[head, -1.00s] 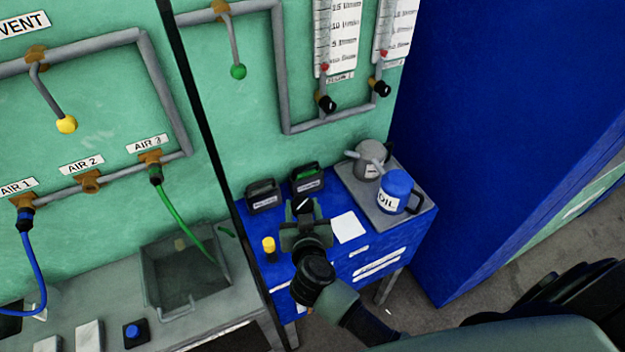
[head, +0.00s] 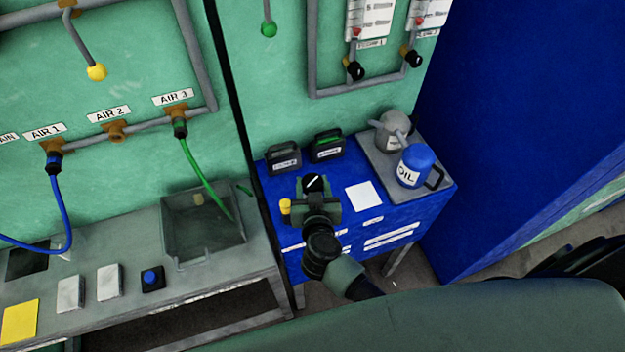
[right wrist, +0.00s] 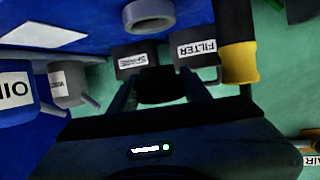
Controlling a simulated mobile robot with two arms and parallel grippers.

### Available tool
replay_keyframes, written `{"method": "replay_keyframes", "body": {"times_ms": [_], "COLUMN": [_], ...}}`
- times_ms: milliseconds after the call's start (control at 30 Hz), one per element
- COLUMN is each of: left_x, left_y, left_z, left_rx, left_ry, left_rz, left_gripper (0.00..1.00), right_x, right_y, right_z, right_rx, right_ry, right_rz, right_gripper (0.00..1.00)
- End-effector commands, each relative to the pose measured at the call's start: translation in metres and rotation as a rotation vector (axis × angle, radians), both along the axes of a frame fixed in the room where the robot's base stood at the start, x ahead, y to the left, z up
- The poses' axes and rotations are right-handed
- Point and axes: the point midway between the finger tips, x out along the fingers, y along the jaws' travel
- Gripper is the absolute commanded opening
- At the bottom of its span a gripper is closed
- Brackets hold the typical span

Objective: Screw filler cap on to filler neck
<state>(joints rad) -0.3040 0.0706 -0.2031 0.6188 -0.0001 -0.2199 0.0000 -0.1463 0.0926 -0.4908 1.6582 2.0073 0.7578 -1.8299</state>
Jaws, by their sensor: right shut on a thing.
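My right gripper (head: 316,190) is shut on a small black cap (head: 314,183) with a white line on top, which I take for the filler cap. The cap also shows as a dark shape between the fingers in the right wrist view (right wrist: 162,86). The gripper is over the blue cabinet, in front of two small boxes. A grey ring-shaped neck (right wrist: 148,15) on the blue surface shows in the right wrist view, apart from the cap. It looks like the filler neck; in the head view my gripper or arm seems to hide it. My left gripper is not in view.
A yellow-topped post (head: 285,206) stands close beside the right gripper. A tray (head: 378,165) with a grey can (head: 391,131) and a blue oil jug (head: 415,166) is at right.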

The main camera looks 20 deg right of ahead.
Motion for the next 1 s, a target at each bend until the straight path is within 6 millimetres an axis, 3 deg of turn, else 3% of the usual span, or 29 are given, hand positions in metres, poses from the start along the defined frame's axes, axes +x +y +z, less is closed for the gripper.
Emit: {"method": "replay_keyframes", "body": {"times_ms": [100, 400, 1000], "left_x": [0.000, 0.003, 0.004], "left_y": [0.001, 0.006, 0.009], "left_z": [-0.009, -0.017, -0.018], "left_rx": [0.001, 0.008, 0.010], "left_ry": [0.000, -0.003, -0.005], "left_rz": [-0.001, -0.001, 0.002], "left_gripper": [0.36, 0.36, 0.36], "right_x": [0.000, 0.000, 0.000], "right_y": [0.000, 0.000, 0.000], "right_z": [-0.015, -0.033, -0.035], "right_rx": [0.001, 0.001, 0.002], "right_ry": [0.001, 0.000, -0.001], "right_rz": [0.001, 0.000, -0.001], "right_gripper": [0.02, 0.02, 0.02]}}
